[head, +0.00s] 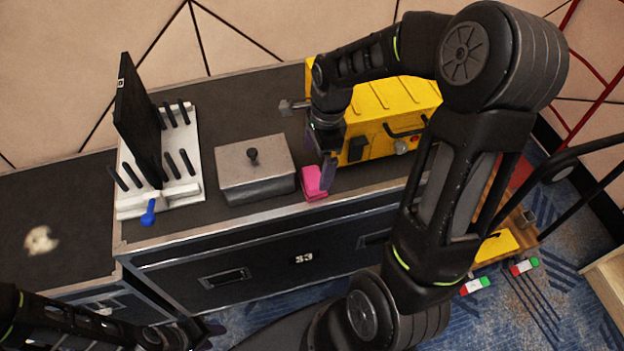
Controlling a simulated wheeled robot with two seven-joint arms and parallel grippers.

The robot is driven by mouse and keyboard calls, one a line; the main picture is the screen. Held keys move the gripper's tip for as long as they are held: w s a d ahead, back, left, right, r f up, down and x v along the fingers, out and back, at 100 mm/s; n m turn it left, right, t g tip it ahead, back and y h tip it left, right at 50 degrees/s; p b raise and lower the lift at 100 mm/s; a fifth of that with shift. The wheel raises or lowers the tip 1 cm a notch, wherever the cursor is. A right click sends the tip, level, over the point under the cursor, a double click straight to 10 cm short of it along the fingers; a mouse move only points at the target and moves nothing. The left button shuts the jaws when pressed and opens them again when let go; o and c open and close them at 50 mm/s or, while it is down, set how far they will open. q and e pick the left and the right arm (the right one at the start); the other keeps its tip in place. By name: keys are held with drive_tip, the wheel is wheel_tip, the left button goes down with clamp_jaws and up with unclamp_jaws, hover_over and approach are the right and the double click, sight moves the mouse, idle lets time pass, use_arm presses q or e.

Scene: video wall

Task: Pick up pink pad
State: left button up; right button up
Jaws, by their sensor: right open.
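The pink pad (313,182) lies on the dark top of the case, close to its front edge, between the grey lidded box and the yellow case. My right gripper (323,166) points down right beside the pad, at its right and back side in the picture. It is open. A finger overlaps the pad's right edge, and I cannot tell whether it touches. The other finger is not clearly visible. My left gripper (203,332) is low at the bottom left, in front of the case and away from the pad. Its fingers are too dark to read.
A grey box (254,172) with a black knob stands left of the pad. A yellow case (392,112) stands behind and right. A white rack (187,150) with black pegs, a black panel (137,118) and a blue-handled tool (149,212) are further left.

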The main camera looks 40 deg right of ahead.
sight(314, 177)
drive_tip(key=shift+a+f, duration=0.15)
drive_tip(key=shift+f, duration=0.85)
drive_tip(key=f, duration=0.5)
drive_tip(key=shift+w+a+f+p, duration=0.1)
drive_tip(key=shift+w+a+p, duration=0.15)
drive_tip(key=shift+p, duration=0.05)
drive_tip(key=shift+c, duration=0.2)
drive_tip(key=c, duration=1.4)
